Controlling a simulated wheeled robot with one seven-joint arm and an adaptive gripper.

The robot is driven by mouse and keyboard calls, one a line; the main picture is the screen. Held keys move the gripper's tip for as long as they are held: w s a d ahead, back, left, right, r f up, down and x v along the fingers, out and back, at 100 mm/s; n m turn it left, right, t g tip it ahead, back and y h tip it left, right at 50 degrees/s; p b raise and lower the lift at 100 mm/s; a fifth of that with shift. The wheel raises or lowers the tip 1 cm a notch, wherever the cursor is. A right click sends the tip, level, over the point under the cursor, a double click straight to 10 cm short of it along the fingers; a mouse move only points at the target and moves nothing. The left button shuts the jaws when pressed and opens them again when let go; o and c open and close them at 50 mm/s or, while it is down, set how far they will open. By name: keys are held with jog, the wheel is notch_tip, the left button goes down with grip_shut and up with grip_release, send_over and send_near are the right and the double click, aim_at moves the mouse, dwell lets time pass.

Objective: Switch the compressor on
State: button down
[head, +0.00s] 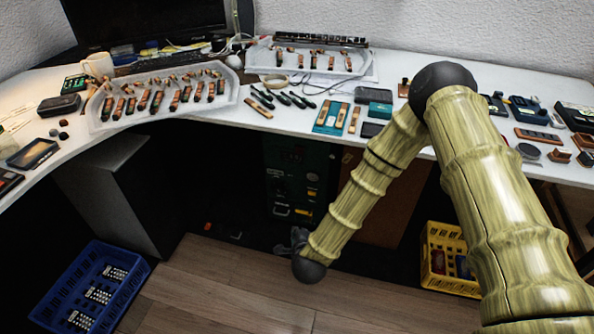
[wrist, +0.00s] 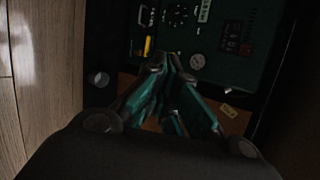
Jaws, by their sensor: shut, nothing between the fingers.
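The compressor (head: 297,170) is a dark green unit in the shade under the desk. I cannot tell which part is the switch. My gripper (wrist: 171,58) is shut and empty, its fingertips in front of the panel near the yellow piece and gauge. Contact cannot be told. In the head view my gripper (head: 299,236) is low beside the compressor.
The white desk (head: 255,118) overhangs the compressor and holds trays of small parts and tools. A blue crate (head: 75,290) stands on the floor at left, a yellow crate (head: 437,275) at right. The wooden floor (head: 225,285) between is clear.

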jog(key=w+a+r+m+t+h+b, duration=0.2)
jog(key=w+r+m+b, duration=0.1)
jog(key=w+m+b, duration=0.3)
jog(key=w+a+r+m+t+h+b, duration=0.2)
jog(key=w+m+h+b, duration=0.1)
jog(key=w+m+b, duration=0.4)
jog(key=shift+w+a+r+m+t+h, duration=0.35)
jog(key=shift+w+m, duration=1.45)
jog(key=shift+m, duration=1)
jog(key=b, duration=0.5)
send_near(300, 156)
jog(key=x, duration=0.4)
jog(key=shift+w, duration=0.2)
jog(key=shift+b+x, duration=0.3)
jog(key=shift+x, duration=0.5)
jog(key=shift+r, duration=0.1)
